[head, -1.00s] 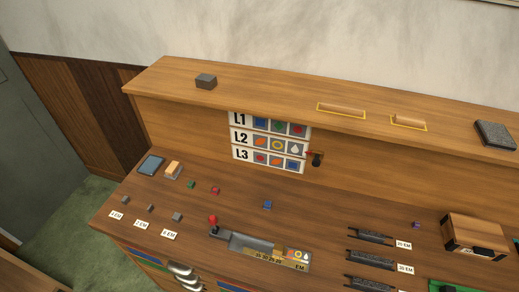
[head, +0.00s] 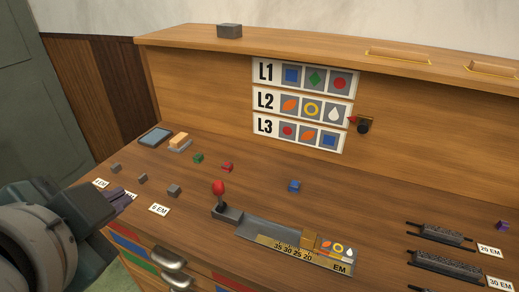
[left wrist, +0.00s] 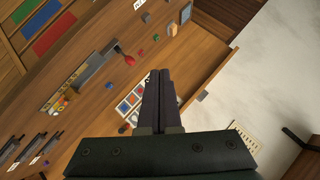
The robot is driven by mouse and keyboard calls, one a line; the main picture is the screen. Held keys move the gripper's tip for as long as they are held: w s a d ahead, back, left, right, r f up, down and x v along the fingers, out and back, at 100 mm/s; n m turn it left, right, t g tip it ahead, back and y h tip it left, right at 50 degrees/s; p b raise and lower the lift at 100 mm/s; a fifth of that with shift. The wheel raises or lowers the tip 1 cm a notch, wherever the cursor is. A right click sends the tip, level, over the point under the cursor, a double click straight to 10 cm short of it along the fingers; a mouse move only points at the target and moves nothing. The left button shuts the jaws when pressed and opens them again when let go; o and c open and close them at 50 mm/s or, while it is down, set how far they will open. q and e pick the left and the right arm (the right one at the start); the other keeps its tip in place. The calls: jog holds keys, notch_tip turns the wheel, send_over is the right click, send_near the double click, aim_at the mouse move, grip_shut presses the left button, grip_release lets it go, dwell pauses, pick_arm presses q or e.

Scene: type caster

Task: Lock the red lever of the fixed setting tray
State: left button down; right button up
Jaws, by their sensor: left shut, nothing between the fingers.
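The fixed setting tray (head: 275,238) lies on the desk in the middle of the head view, a long grey channel with a yellow EM scale along its front. Its lever with a red knob (head: 218,188) stands roughly upright at the tray's left end. Several picture tiles (head: 338,249) and a tan block (head: 309,239) are at its right end. The tray also shows in the left wrist view (left wrist: 90,69). My left gripper (head: 122,199) is left of the tray, apart from the lever. In the left wrist view its fingers (left wrist: 161,75) are together and empty. My right gripper is out of view.
Small grey blocks (head: 174,191), a green piece (head: 198,158), a red piece (head: 227,167) and a blue piece (head: 294,186) sit on the desk around the lever. Dark racks (head: 440,234) are at the right. A pattern board (head: 304,105) stands behind. Drawer handles (head: 168,258) project in front.

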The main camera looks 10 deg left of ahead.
aim_at(219, 195)
pick_arm(q)
jog(key=w+d+f+m+t+h+b, duration=0.2)
jog(key=d+f+m+b, duration=0.3)
jog(key=f+b, duration=0.4)
jog(key=w+d+f+m+t+h+b, duration=0.2)
jog(key=w+d+f+m+t+b, duration=0.3)
jog(key=f+b, duration=0.4)
jog(key=m+b, duration=0.1)
jog(key=b, duration=0.6)
jog(key=shift+d, duration=0.15)
jog(key=shift+w, duration=0.3)
jog(key=w, duration=0.9)
jog(key=shift+w, duration=0.35)
jog(key=a, duration=0.3)
jog(key=shift+w+a+p, duration=0.15)
jog(key=shift+w+p, duration=0.1)
jog(key=shift+p, duration=0.1)
jog(key=shift+w+a+f, duration=0.1)
jog(key=shift+a, duration=0.15)
